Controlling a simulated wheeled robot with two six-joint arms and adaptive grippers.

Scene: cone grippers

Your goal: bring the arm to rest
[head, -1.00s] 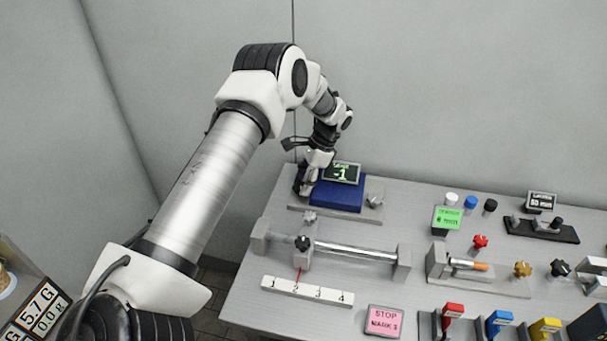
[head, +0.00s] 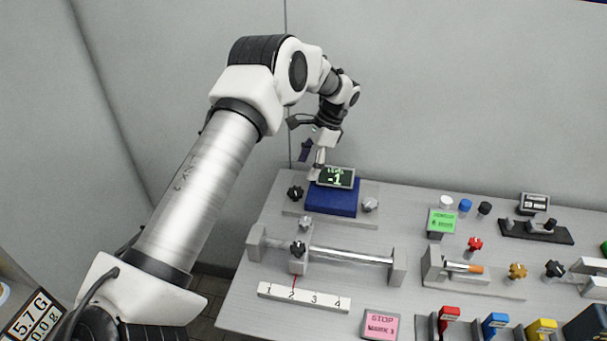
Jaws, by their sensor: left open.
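My left arm (head: 205,180) comes in from the lower left and reaches over the back left of the grey table. My left gripper (head: 310,165) is open, above and behind a blue device (head: 332,198) whose dark screen (head: 336,177) reads -1. One finger shows in front of the wall and the other beside the screen. A black knob (head: 295,193) stands at the device's left and a grey knob (head: 370,205) at its right. The gripper appears clear of both knobs. My right gripper is not in view.
A slide rail (head: 350,256) with a numbered scale (head: 303,297) lies in front of the device. A pink STOP MARK 3 sign (head: 381,324) stands at the front. Coloured levers, knobs and a green note (head: 441,221) fill the right side. A wall (head: 450,90) closes the back.

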